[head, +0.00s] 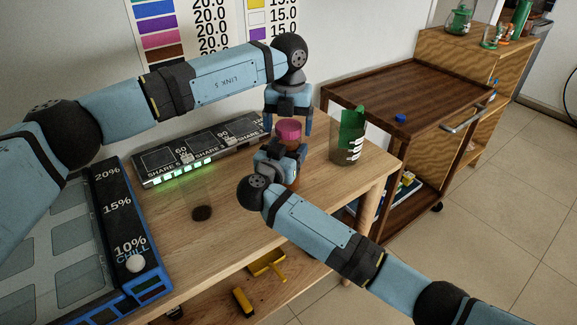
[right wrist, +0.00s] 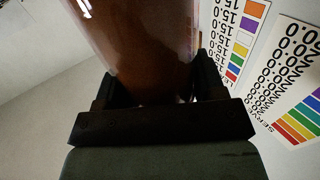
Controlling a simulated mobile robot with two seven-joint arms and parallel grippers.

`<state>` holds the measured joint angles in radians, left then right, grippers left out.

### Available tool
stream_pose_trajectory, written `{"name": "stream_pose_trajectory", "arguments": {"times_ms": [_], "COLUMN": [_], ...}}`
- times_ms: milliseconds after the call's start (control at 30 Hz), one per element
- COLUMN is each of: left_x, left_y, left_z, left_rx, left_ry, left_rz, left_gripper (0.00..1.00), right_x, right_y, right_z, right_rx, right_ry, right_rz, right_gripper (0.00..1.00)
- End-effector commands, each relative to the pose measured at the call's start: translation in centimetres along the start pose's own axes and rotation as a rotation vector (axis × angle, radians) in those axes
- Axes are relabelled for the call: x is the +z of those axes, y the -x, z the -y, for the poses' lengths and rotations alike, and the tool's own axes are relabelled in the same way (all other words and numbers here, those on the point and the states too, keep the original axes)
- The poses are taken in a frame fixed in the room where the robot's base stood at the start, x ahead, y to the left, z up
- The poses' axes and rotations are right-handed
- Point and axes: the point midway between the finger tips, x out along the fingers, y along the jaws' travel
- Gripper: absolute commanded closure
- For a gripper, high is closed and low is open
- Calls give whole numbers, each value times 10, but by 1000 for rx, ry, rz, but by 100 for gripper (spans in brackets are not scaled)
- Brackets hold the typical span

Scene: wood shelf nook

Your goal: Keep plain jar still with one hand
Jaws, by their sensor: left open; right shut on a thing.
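The jar (head: 292,181) stands upright on the wooden table, with brown contents and a pink lid (head: 289,129) on top. My right gripper (head: 289,155) is shut on the jar's body from the front. In the right wrist view the jar (right wrist: 145,45) fills the space between the two dark fingers, and its brown contents show through the clear wall. My left gripper (head: 289,119) is open and points down over the pink lid, one finger on each side. I cannot tell whether its fingers touch the lid. The jar's middle is partly hidden by my right gripper.
A clear cup with a green thing (head: 352,125) stands right of the jar. A black panel with green lights (head: 190,168) runs behind. A dark wooden cart (head: 400,85) stands at right.

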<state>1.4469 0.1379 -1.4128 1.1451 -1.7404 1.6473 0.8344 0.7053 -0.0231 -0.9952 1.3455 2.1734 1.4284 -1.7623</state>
Motion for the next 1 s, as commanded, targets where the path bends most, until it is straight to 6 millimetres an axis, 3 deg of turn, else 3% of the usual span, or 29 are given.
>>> {"name": "stream_pose_trajectory", "arguments": {"times_ms": [200,433,667,1000], "left_x": [0,0,0,0], "left_y": [0,0,0,-1], "left_z": [0,0,0,-1], "left_rx": [0,0,1,2], "left_ry": [0,0,-46,-658], "left_rz": [0,0,1,0], "left_gripper": [15,65,66,66], "right_x": [0,0,0,0], "right_y": [0,0,0,0], "right_z": [0,0,0,0], "right_rx": [0,0,0,0], "right_ry": [0,0,0,0], "right_rz": [0,0,0,0], "right_gripper": [100,100,100,100]}}
